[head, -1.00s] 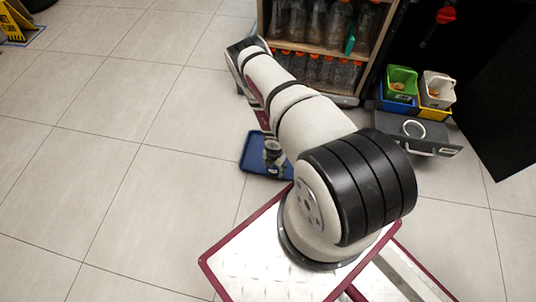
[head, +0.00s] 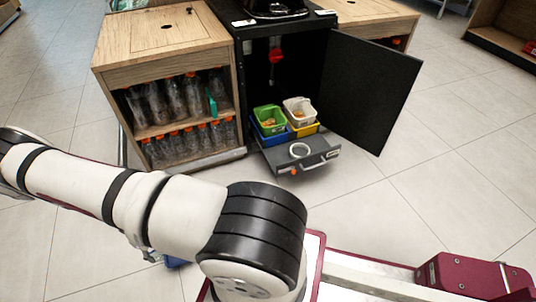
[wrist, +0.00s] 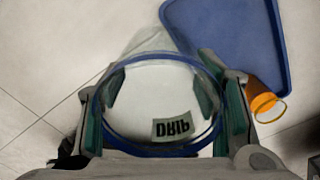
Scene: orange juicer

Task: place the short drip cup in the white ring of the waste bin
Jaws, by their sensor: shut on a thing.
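The short drip cup (wrist: 150,112) fills the middle of the wrist view, a pale see-through cup with a blue rim and a label reading DRIP, upside down. My gripper (wrist: 158,92) is shut on it, with a green-padded finger at each side. The white ring (head: 300,150) lies on the grey front part of the pulled-out waste bin (head: 317,160) in the head view, in front of the small buckets. The ring looks empty. My gripper and the cup cannot be made out in the head view, so their distance from the ring is not shown.
A green bucket (head: 269,119) and a white bucket (head: 300,110) stand behind the ring, above blue and yellow bins. An open black door (head: 372,92) is at their right, a bottle shelf (head: 180,125) at their left. A blue tray (wrist: 235,40) lies on the floor.

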